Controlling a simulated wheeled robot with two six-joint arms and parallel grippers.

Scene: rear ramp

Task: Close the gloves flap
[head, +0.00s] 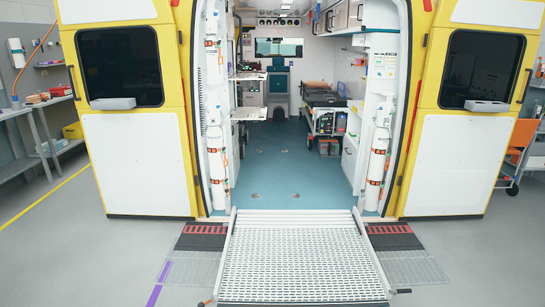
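The ambulance (135,160) stands with its rear doors swung wide open, facing me. No flap marked as the gloves flap can be made out from here. Overhead cabinets (340,17) run along the upper right inside, too small and far to tell whether any flap on them is open. Grey shelf-like panels (248,115) stick out on the left inside; I cannot tell what they are. Neither of my grippers is in view.
A perforated metal ramp (300,255) leads from the floor up to the blue interior floor (275,165), which is clear. A stretcher (325,98) stands inside at right. White cylinders (377,165) line both door edges. A workbench (35,105) is at far left.

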